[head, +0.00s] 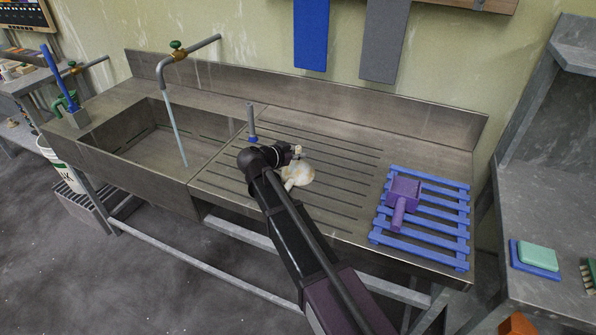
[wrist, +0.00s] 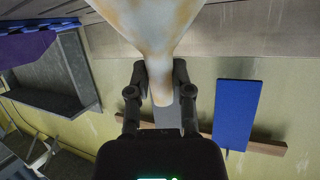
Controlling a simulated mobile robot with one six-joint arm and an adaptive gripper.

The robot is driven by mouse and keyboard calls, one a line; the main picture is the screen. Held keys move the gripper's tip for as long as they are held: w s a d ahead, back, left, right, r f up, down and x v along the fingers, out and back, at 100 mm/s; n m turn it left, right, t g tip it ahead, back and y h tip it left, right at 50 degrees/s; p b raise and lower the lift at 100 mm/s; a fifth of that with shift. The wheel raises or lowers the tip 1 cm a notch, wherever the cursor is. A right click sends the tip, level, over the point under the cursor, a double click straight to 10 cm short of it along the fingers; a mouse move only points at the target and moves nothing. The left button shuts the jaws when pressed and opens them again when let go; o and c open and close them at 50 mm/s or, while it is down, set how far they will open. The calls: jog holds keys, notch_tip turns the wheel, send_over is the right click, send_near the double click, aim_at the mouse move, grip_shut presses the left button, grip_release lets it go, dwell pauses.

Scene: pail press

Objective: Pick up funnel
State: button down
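The cream, brown-stained funnel (head: 299,175) is over the ribbed steel drainboard, wide end down and narrow stem up. I cannot tell whether its rim touches the board. My gripper (head: 291,154) is at its stem, coming from the left in the head view. In the wrist view, which is upside down, the cone of the funnel (wrist: 148,22) fills the top and its stem runs between the two fingers of my gripper (wrist: 160,76). The fingers are closed in against both sides of the stem. My arm hides part of the funnel's left side in the head view.
A blue slatted rack (head: 420,245) with a purple scoop (head: 404,192) lies right of the funnel. The sink basin (head: 150,150) and tap (head: 178,51) are at left. The steel backsplash (head: 350,114) runs behind.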

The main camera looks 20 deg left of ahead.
aim_at(297, 148)
dwell(0.4)
notch_tip(297, 148, up, 3)
jog(key=p, duration=0.3)
jog(key=shift+r, duration=0.2)
jog(key=shift+s+r+p, duration=0.25)
jog(key=shift+p, duration=0.25)
jog(key=s+r+p, duration=0.1)
jog(key=s, duration=1.4)
jog(key=shift+s+d, duration=0.15)
jog(key=shift+s, duration=0.1)
jog(key=shift+r, duration=0.15)
notch_tip(297, 148, up, 7)
jog(key=p, duration=0.7)
jog(key=shift+s+f, duration=0.1)
jog(key=shift+f, duration=0.1)
